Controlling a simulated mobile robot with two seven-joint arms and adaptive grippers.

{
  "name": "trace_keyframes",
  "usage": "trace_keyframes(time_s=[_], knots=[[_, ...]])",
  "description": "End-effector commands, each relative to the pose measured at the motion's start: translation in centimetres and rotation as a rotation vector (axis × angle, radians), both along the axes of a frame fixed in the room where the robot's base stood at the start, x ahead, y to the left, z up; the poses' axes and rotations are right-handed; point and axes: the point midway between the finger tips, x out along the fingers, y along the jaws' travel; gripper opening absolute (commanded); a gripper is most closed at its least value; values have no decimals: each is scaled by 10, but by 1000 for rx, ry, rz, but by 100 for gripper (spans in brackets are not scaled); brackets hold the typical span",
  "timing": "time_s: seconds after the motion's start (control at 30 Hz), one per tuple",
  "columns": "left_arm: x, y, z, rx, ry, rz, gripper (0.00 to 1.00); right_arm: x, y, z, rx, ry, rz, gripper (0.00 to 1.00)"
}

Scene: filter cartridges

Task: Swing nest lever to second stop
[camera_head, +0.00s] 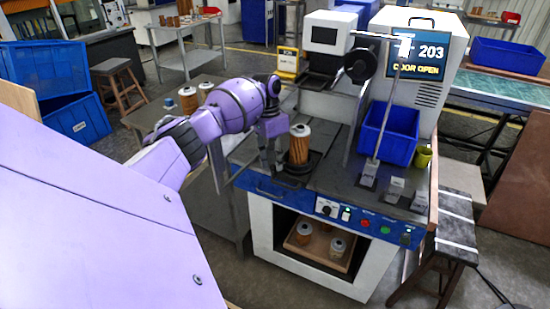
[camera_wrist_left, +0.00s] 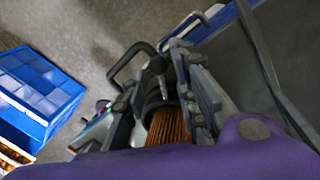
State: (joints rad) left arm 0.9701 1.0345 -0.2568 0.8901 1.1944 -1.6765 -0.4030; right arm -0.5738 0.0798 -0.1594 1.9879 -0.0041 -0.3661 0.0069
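The lever's stops cannot be made out. My right gripper is out of view.
A blue bin (camera_head: 388,133) and a tall thin rod (camera_head: 385,115) stand right of the nest. Buttons (camera_head: 365,223) line the machine's front. A screen (camera_head: 425,55) reads "203 DOOR OPEN". More cartridges stand on a table (camera_head: 150,115) at left and on the lower shelf.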

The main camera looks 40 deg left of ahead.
Motion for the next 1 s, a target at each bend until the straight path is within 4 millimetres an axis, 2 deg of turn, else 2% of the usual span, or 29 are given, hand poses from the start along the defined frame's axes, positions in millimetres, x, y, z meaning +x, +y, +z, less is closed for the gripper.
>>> trace_keyframes(time_s=[0.5, 0.7, 0.97, 1.0], knots=[[5, 19, 96, 0, -3, 2, 26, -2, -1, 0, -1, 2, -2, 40], [5, 22, 112, 0, 0, 0, 26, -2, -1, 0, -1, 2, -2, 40], [5, 22, 114, 0, 0, 0, 26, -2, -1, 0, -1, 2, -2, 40], [5, 22, 113, 0, 0, 1, 26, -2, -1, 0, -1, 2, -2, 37]])
